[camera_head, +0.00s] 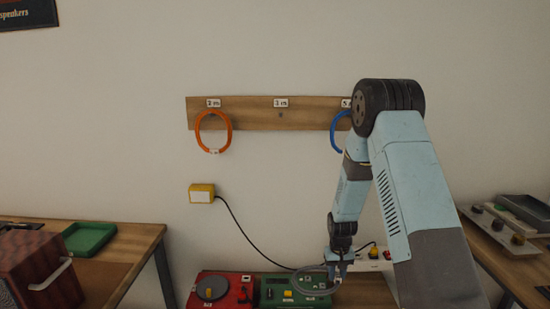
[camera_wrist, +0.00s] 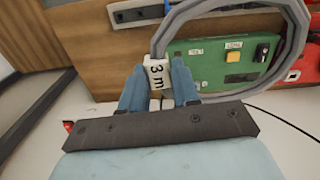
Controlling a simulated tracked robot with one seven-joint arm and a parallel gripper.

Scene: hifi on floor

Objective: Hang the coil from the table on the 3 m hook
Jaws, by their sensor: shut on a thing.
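My gripper (camera_head: 338,279) is low in the head view, in front of the table. It is shut on the white "3 m" tag (camera_wrist: 156,73) of a grey coil (camera_wrist: 297,36), whose ring extends to the right in the wrist view. The coil also shows small in the head view (camera_head: 312,293), beside the fingers; whether it touches anything below is unclear. The wooden hook board (camera_head: 256,121) is on the wall. Its middle hook (camera_head: 280,115), under a "3 m" label (camera_head: 280,103), is bare.
An orange coil (camera_head: 229,130) hangs on the left hook and a blue coil (camera_head: 335,133) on the right, partly behind my arm. A red device (camera_head: 229,287) and a green device (camera_head: 274,289) stand below. A yellow box (camera_head: 202,193) trails a black cable across the wall.

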